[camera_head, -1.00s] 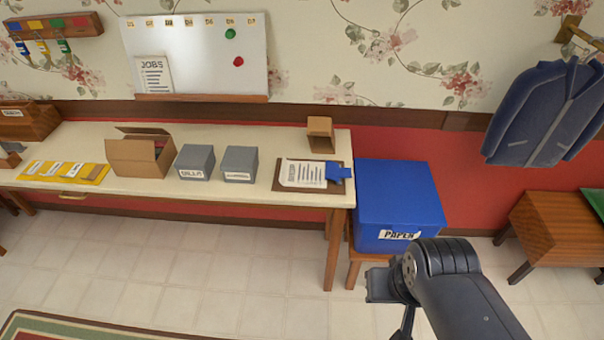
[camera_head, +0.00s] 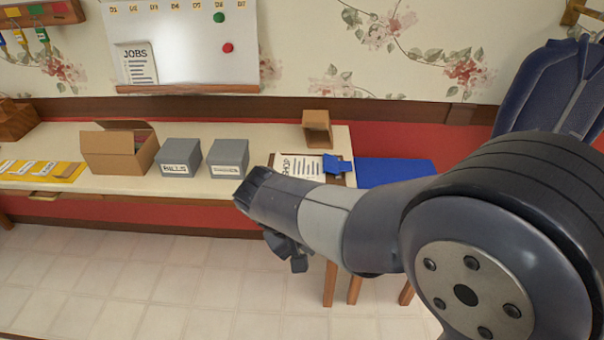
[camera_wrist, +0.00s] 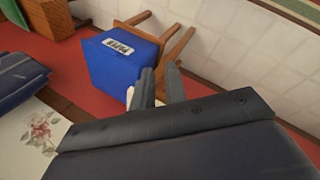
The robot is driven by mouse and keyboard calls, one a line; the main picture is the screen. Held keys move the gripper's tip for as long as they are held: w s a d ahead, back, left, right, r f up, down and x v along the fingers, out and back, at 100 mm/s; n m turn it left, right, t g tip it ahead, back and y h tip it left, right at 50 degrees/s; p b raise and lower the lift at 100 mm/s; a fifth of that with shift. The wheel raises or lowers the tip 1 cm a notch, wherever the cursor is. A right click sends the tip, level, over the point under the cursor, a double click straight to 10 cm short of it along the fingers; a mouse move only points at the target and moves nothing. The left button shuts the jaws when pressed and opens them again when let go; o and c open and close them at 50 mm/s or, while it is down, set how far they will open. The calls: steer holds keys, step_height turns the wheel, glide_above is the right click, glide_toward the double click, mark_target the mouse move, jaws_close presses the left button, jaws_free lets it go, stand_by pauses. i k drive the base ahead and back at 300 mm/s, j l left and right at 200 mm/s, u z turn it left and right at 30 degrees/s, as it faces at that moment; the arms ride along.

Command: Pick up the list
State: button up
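A white printed sheet (camera_head: 300,166) lies on a brown clipboard with a blue clip (camera_head: 337,165) at the right end of the table; my arm covers its lower part. Another sheet, headed JOBS (camera_head: 139,64), is on the whiteboard. I cannot tell which is the list. My gripper (camera_head: 287,252) hangs in front of the table edge, apart from both sheets. In the wrist view, its two fingers (camera_wrist: 161,78) stand slightly apart with nothing seen held. A bit of white shows beside them, too hidden to identify.
A blue paper box (camera_head: 385,172) stands right of the table, and also shows in the wrist view (camera_wrist: 115,70). Two grey boxes (camera_head: 228,158), an open cardboard box (camera_head: 115,153) and a small brown box (camera_head: 317,128) stand on the table. A blue jacket (camera_head: 545,92) hangs at right. The floor in front is clear.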

mark_target(311, 167)
steer(key=i+j+z, duration=0.2)
steer(key=j+z, duration=0.25)
steer(key=i+j+z, duration=0.1)
steer(key=j+z, duration=0.2)
steer(key=z, duration=0.15)
steer(key=i+j+z, duration=0.1)
steer(key=j, duration=0.55)
steer(key=i+j, duration=0.1)
steer(key=j, duration=0.5)
steer(key=j+z, duration=0.15)
steer(key=j, duration=0.5)
steer(key=i, duration=0.05)
